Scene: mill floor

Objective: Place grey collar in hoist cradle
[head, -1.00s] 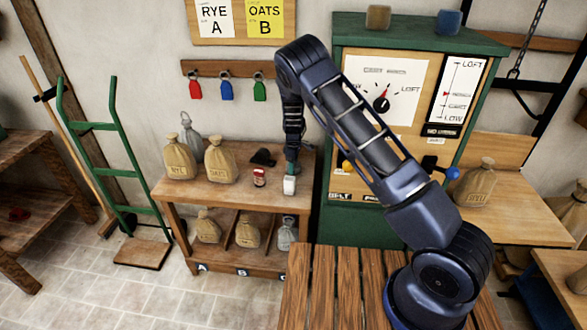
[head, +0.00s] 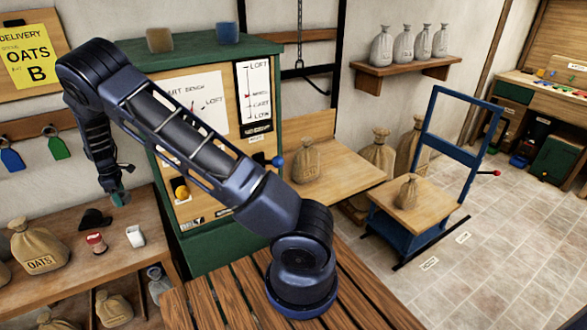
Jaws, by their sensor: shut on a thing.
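My gripper (head: 119,199) hangs at the end of my arm above the workbench (head: 150,215), at the left of the head view. It is shut on a small grey-green thing at its tip, too small and dark for me to tell whether this is the grey collar. The thing appears apart from the bench top. A hoist chain with a hook (head: 299,64) hangs in a black frame behind the green cabinet, above a dark curved bar (head: 312,84). I cannot tell which part is the cradle.
A white block (head: 135,236), a red stamp (head: 96,242) and an OATS sack (head: 37,246) stand on the bench. The green cabinet (head: 215,248) is close beside my arm. A blue cart (head: 402,232) holds a small sack. Open floor lies at right.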

